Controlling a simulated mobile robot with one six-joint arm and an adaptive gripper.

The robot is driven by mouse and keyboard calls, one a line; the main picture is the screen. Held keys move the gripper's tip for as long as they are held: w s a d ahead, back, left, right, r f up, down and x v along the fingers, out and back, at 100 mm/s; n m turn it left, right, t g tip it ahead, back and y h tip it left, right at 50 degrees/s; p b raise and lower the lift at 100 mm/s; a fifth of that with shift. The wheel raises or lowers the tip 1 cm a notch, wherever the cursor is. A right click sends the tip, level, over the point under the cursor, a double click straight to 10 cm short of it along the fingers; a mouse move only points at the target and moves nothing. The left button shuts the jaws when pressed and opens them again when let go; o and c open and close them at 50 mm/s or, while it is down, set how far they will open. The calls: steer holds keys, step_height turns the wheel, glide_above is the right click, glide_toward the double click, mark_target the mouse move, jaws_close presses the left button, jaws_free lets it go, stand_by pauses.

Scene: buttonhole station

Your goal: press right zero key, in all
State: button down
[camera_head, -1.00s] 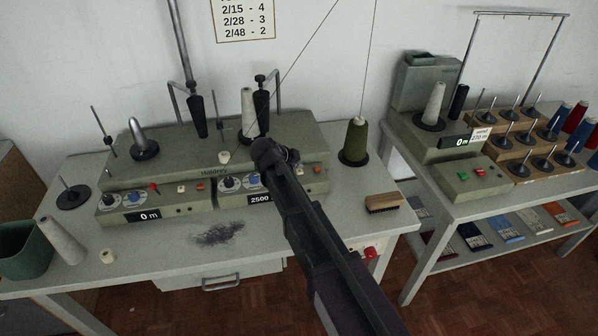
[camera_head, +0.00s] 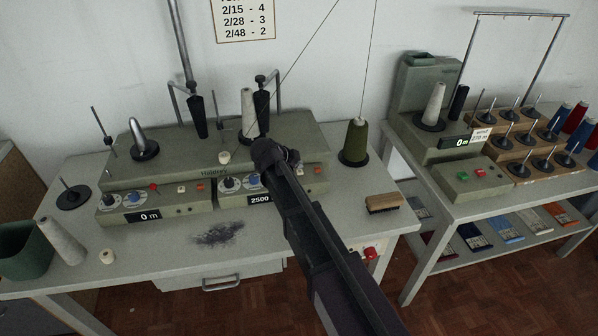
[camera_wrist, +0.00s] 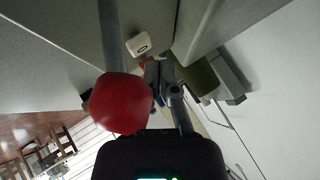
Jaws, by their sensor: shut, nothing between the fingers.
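The winder (camera_head: 215,150) has two front panels. The right panel's display (camera_head: 259,199) shows 2500 and is partly covered by my arm. A small white key (camera_head: 302,171), apparently the right zero key, shows right of my arm. My gripper (camera_wrist: 160,66) is shut and empty beside the red knob. I cannot tell whether it touches anything. In the head view the arm hides the fingers.
The left panel's display (camera_head: 142,216) shows 0 m. A green thread cone (camera_head: 355,143) and a brush (camera_head: 383,203) stand right of my arm. Dark lint (camera_head: 218,234) lies on the table front. A second table at right holds another winder (camera_head: 455,150).

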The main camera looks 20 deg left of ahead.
mark_target(298, 172)
steer(key=shift+f, duration=0.1)
steer(key=shift+f+b, duration=0.3)
steer(key=shift+b, duration=0.15)
steer(key=shift+f+b, duration=0.5)
stand_by(1.0)
steer(key=shift+r, duration=0.1)
stand_by(0.4)
steer(key=shift+r+p, duration=0.85)
steer(key=shift+p, duration=0.1)
step_height(298, 172, up, 5)
steer(key=p, duration=0.5)
stand_by(0.8)
